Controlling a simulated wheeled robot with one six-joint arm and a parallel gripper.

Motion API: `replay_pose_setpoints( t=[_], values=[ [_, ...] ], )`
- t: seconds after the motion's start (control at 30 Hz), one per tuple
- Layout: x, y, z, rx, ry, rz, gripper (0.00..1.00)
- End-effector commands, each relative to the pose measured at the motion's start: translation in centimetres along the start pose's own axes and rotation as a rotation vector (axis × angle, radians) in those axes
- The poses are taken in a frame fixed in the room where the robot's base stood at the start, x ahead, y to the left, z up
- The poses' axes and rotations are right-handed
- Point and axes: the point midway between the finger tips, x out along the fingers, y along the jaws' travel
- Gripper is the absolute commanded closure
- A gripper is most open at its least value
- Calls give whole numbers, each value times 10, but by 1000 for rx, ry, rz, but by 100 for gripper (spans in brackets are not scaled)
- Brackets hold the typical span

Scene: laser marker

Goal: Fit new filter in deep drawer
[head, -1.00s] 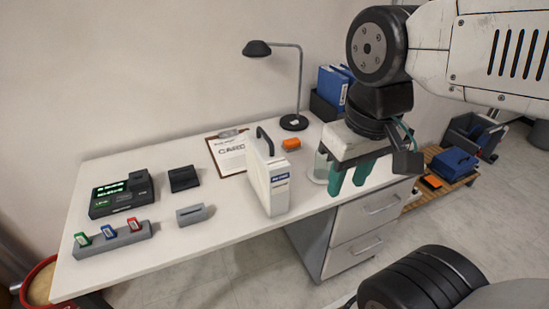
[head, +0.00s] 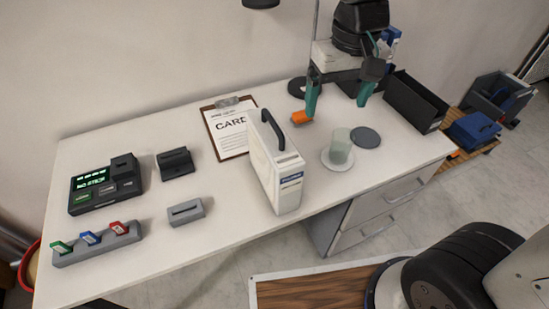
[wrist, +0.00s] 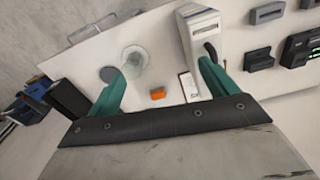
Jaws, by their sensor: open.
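A white upright case (head: 272,170) with a black handle and a blue label stands on the desk; it also shows in the wrist view (wrist: 199,38). I cannot tell whether it is the filter. Two grey drawers, upper (head: 390,196) and lower (head: 362,232), are shut under the desk's right end. My gripper (head: 338,98) is open and empty above the back right of the desk, with its teal fingers pointing down. The wrist view also shows my gripper (wrist: 165,72), its fingers spread. No drawer interior is visible.
A translucent cup (head: 340,145) on a white disc and a grey disc (head: 365,137) stand near the drawers. An orange block (head: 301,118), clipboard (head: 228,130), black bin (head: 414,102) and lamp base (head: 303,87) are nearby. Small devices (head: 105,185) fill the left end.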

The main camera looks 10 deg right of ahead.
Motion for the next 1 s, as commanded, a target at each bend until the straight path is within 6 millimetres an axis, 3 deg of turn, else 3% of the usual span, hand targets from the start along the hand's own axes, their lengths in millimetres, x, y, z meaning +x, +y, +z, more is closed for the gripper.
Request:
replay_pose_setpoints(
  t=[0.1, 0.2, 0.4, 1.0],
  values=[
    [28, -41, -36, -56, -28, 1, 15],
    [47, -69, -56, -85, -39, 1, 15],
    [71, -100, -74, -115, -47, 2, 15],
    [144, -99, -73, -117, -50, 3, 15]
  ],
)
